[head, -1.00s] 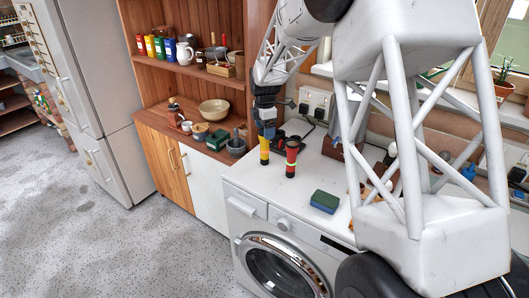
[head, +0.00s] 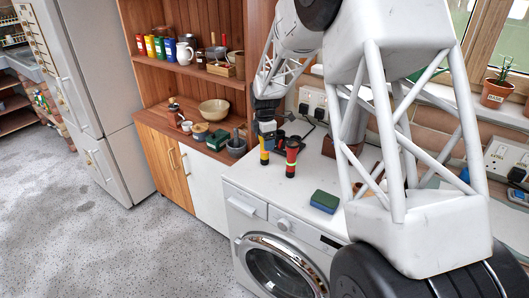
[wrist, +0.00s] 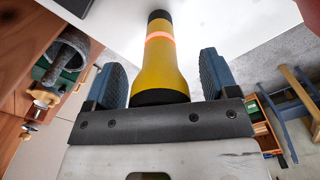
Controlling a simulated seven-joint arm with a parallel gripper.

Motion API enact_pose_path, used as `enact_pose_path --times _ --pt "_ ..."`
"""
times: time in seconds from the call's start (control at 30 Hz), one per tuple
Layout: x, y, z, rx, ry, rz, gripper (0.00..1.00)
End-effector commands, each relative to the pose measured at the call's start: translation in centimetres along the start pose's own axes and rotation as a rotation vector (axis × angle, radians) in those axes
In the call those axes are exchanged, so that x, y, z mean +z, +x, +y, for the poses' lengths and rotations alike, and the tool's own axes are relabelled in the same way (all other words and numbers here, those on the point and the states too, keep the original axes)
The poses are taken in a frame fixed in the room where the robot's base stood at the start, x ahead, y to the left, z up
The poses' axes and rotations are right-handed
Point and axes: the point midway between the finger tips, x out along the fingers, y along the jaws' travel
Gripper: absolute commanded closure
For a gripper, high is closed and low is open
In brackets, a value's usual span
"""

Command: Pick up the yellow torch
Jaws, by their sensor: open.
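The yellow torch (head: 264,156) stands upright on the white worktop above the washing machine, near its left edge. It has black ends, and in the wrist view its yellow body (wrist: 165,72) shows a glowing orange-red band near the far end. My gripper (head: 266,129) is over the torch from above. In the wrist view my gripper (wrist: 161,78) is open, with one blue finger on each side of the torch and a visible gap at both sides. The torch's near black end is close to the palm; I cannot tell whether they touch.
A red torch (head: 291,158) stands close to the right of the yellow one. A green and blue sponge (head: 324,201) lies in front on the worktop (head: 262,186). Sockets with plugs (head: 312,103) are on the wall behind. A grey mortar (head: 236,149) stands on the wooden cabinet to the left.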

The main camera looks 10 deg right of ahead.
Motion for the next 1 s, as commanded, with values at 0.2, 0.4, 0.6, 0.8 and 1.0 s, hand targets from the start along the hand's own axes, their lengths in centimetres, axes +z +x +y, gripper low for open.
enact_pose_path --times 0.2,0.4,0.6,0.8,1.0 --pt "0.0 -0.01 0.01 0.0 0.0 0.0 0.34" --pt "0.0 -0.01 0.01 0.0 0.0 0.0 0.65" --pt "0.0 -0.04 0.02 0.001 0.0 0.0 0.93" --pt "0.0 -0.05 0.02 0.001 0.0 0.0 0.93" --pt "0.01 -0.49 0.04 0.002 0.0 0.0 0.93"
